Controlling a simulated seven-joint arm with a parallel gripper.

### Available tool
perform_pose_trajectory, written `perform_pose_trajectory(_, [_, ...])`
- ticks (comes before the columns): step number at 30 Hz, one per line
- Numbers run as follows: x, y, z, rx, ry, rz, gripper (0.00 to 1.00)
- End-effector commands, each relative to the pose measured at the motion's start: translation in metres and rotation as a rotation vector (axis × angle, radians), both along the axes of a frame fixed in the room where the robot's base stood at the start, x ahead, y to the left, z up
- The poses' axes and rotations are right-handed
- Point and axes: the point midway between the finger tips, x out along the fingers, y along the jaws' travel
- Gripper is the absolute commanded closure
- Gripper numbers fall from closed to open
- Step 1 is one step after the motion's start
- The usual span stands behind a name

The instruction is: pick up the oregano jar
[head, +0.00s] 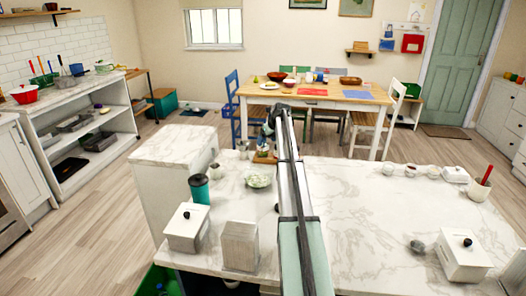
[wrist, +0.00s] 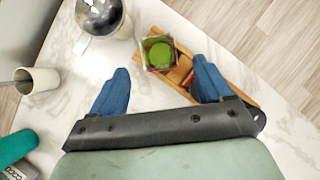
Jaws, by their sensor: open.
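A square glass jar with a green top (wrist: 159,52), likely the oregano jar, stands in a small wooden tray (wrist: 181,78) on the marble counter; no label is readable. My gripper (wrist: 161,68) is open, its two blue fingers apart, with the jar just beyond and between the fingertips in the wrist view. The fingers do not visibly touch it. In the head view my arm reaches over the counter and my gripper (head: 267,132) is above the wooden tray (head: 265,159), partly hiding what stands there.
A metal-and-white vessel (wrist: 105,18) stands close left of the jar, and a pale cup (wrist: 38,84) farther left. Reddish items lie in the tray beside the jar. A bowl (head: 258,181), teal tumbler (head: 199,188) and white canisters (head: 187,227) stand nearer. Counter right of my arm is mostly clear.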

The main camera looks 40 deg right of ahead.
Motion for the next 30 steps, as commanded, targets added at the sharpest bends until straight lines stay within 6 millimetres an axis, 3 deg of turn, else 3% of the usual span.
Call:
perform_pose_trajectory(11, [0.015,0.0,-0.023,0.0,0.0,0.001,0.21])
perform_pose_trajectory(21, [0.035,0.001,-0.057,0.0,0.001,0.001,0.21])
perform_pose_trajectory(28, [0.035,0.001,-0.058,-0.001,0.0,0.0,0.21])
perform_pose_trajectory(30, [0.035,0.001,-0.058,-0.001,0.0,0.0,0.28])
